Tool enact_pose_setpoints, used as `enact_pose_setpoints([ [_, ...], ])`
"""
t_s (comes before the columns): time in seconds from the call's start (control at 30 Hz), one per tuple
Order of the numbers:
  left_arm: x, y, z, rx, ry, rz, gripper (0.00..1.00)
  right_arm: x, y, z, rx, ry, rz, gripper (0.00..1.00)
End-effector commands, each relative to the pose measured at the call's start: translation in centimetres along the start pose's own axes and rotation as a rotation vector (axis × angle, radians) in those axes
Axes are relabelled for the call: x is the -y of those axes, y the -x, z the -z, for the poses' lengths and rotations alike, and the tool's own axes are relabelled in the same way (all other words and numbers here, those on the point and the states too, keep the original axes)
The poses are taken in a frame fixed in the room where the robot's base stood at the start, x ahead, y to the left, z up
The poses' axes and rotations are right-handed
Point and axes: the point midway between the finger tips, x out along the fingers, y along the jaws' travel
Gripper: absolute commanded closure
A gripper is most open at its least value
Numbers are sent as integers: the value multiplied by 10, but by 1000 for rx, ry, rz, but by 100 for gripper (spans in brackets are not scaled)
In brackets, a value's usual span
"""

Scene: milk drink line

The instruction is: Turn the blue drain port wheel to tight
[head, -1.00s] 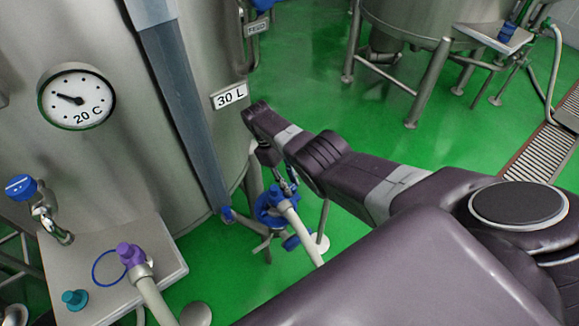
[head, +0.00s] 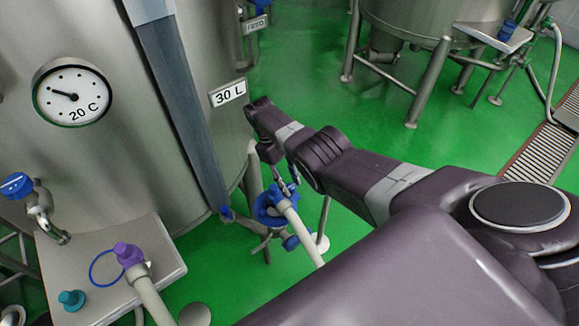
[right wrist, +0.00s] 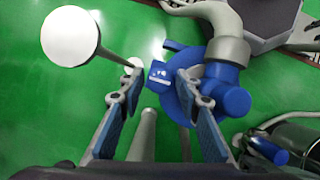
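The blue drain port wheel (head: 265,207) sits low beside the tank, on the port where a pale hose or pipe joins. My right gripper (head: 287,186) reaches down to it from above, and its fingers partly cover the wheel. In the right wrist view the blue wheel (right wrist: 178,100) lies just beyond the fingers, partly behind the right one. The right gripper (right wrist: 160,82) is open, with a small blue block with white marks (right wrist: 158,75) showing between its fingertips. I cannot tell whether the fingers touch the wheel. My left gripper is not in view.
The steel tank (head: 120,140) with a dial gauge (head: 72,93) and a "30 L" label (head: 229,93) stands left. A side tray (head: 165,262) holds a purple fitting (head: 128,254). Green floor (head: 300,70) is open behind my right arm.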

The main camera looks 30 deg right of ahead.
Motion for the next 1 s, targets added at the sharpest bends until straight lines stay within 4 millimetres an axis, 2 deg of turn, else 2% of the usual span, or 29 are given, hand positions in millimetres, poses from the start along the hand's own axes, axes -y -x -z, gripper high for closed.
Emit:
enact_pose_setpoints([
  [0.27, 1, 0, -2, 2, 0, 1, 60, -1, 9, 1, -4, 1, -2, 69],
  [0.6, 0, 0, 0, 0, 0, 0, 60, -1, 62, 1, -3, 0, -1, 69],
  [0.7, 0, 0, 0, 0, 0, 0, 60, 0, 71, 1, -2, 0, -1, 69],
  [1.0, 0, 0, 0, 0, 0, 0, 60, 0, 75, 0, 0, 0, 0, 69],
])
